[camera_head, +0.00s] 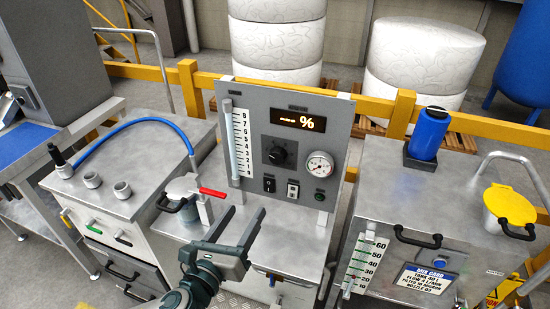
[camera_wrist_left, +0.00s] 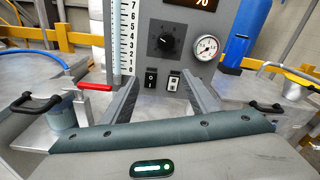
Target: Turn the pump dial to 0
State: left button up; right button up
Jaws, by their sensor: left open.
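The pump dial (camera_head: 277,155) is a black round knob on a dark square plate in the middle of the grey control panel (camera_head: 338,130). In the left wrist view the dial (camera_wrist_left: 165,43) shows ahead, above and between my fingers. Its pointer setting is too small to read surely. My left gripper (camera_head: 238,217) is open and empty, below and in front of the panel, apart from the dial. Its two fingers also show in the left wrist view (camera_wrist_left: 162,88). My right gripper is not in view.
A display (camera_head: 298,121) showing % sits above the dial, a gauge (camera_head: 319,165) to its right, switches (camera_head: 269,184) below. A red-handled valve (camera_head: 213,193) stands left of my gripper. A blue bottle (camera_head: 428,133) stands on the right cabinet.

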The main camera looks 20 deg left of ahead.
pick_arm(q)
jog(key=r, duration=0.1)
jog(key=r+m, duration=0.1)
jog(key=r, duration=0.1)
jog(key=shift+s+d+r+m+t, duration=0.15)
jog(key=shift+s+d+m+t, duration=0.1)
jog(key=shift+s+m+t, duration=0.15)
jog(key=shift+w, duration=0.1)
jog(key=p, duration=0.4)
send_near(276, 158)
jog(key=w, duration=0.7)
jog(key=shift+w+d, duration=0.2)
jog(key=shift+w, duration=0.2)
jog(key=c, duration=1)
